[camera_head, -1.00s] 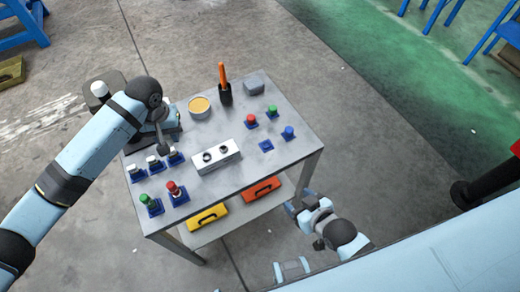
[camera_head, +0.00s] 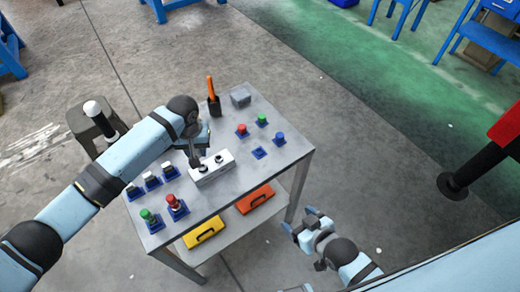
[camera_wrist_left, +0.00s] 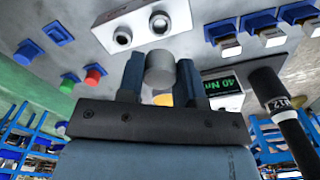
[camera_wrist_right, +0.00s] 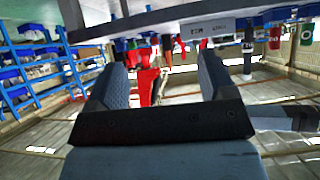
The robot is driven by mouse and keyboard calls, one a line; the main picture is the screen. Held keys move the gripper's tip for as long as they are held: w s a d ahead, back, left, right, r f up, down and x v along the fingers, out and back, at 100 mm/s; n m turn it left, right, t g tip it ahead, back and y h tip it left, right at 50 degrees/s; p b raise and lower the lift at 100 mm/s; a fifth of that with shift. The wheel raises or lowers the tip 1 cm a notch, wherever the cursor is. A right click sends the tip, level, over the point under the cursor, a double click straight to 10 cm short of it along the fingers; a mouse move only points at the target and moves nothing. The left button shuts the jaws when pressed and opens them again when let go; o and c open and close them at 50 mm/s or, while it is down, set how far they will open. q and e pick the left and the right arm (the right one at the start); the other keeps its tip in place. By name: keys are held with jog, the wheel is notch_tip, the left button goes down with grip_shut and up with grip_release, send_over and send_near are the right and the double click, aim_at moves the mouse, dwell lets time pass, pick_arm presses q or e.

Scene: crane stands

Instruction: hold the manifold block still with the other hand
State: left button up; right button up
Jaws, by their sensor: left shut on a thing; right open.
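The manifold block (camera_head: 224,168), a pale block with two dark round ports on top, sits on the cart's grey top. It also shows in the left wrist view (camera_wrist_left: 174,12). My left gripper (camera_head: 193,157) is just beside the block's left end. In the left wrist view my left gripper (camera_wrist_left: 160,72) is shut on a grey cylindrical fitting (camera_wrist_left: 160,68), apart from the ports in the picture. My right gripper (camera_head: 308,228) is low, off the cart's right front side and away from the block. The right wrist view shows its fingers (camera_wrist_right: 162,82) wide apart and empty.
The cart top (camera_head: 240,195) carries white-topped pieces (camera_head: 151,180), red (camera_head: 241,130) and green (camera_head: 262,121) pieces in blue holders, an orange-handled tool (camera_head: 212,97) and a grey box (camera_head: 240,98). A yellow case (camera_head: 204,232) and orange case (camera_head: 255,199) lie below.

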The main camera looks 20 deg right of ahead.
aim_at(229, 157)
jog(key=w+a+m+g, duration=0.1)
jog(key=w+m+g, duration=0.2)
jog(key=w, duration=0.5)
jog(key=w+a+m+g, duration=0.1)
jog(key=w+m+g, duration=0.2)
jog(key=w, duration=0.5)
jog(key=w+a+m+g, duration=0.2)
jog(key=w+m+g, duration=0.1)
jog(key=w, duration=0.5)
jog(key=shift+w+a+f+m, duration=0.1)
jog(key=shift+w+f+m, duration=0.25)
jog(key=shift+m, duration=0.45)
jog(key=w+a+r+m+g+y, duration=0.1)
jog(key=m, duration=0.1)
jog(key=w+a+r+m+g+y, duration=0.1)
jog(key=w+m, duration=0.1)
jog(key=w+a+r+m+g+y, duration=0.1)
jog(key=w+m+g, duration=0.1)
jog(key=shift+w+a, duration=0.1)
jog(key=shift+w, duration=0.1)
jog(key=shift+w+a+r+y, duration=0.2)
jog(key=shift+a+r+y, duration=0.05)
jog(key=shift+y, duration=0.05)
jog(key=shift+a+r+m, duration=0.1)
jog(key=shift+a+m, duration=0.05)
jog(key=shift+m, duration=0.25)
jog(key=shift+a+f, duration=0.2)
jog(key=shift+x, duration=4.1)
jog(key=shift+s, duration=0.15)
jog(key=shift+c, duration=0.4)
